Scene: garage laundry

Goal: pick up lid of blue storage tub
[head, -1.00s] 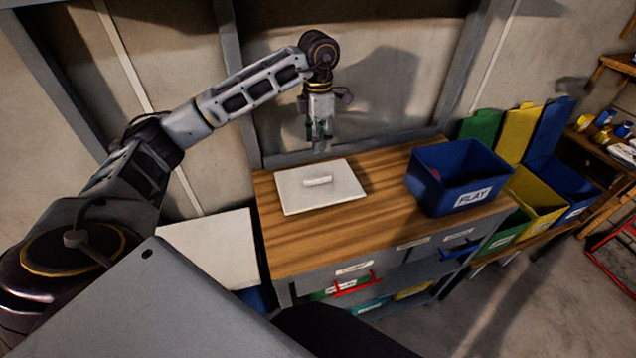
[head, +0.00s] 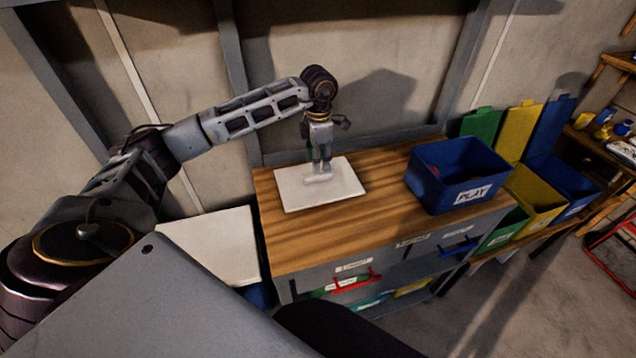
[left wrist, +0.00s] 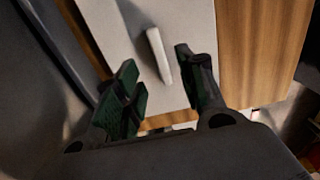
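The white lid (head: 338,196) with a bar handle (head: 318,178) lies flat on the wooden top of the cabinet. In the left wrist view the lid (left wrist: 120,25) and its handle (left wrist: 158,55) show beyond the fingers. My left gripper (head: 321,170) points down just above or at the handle. Its fingers (left wrist: 158,92) are open, and the handle lies in line with the gap between them. I cannot tell whether they touch it. The blue tub marked PLAY (head: 450,193) stands open on the right of the same top. My right gripper is not in view.
The wooden top (head: 385,225) is clear between lid and tub. A white-topped bin (head: 212,245) stands left of the cabinet. Green, yellow (head: 538,205) and blue bins with raised lids stand at the right. A wall with grey posts (head: 237,75) rises behind.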

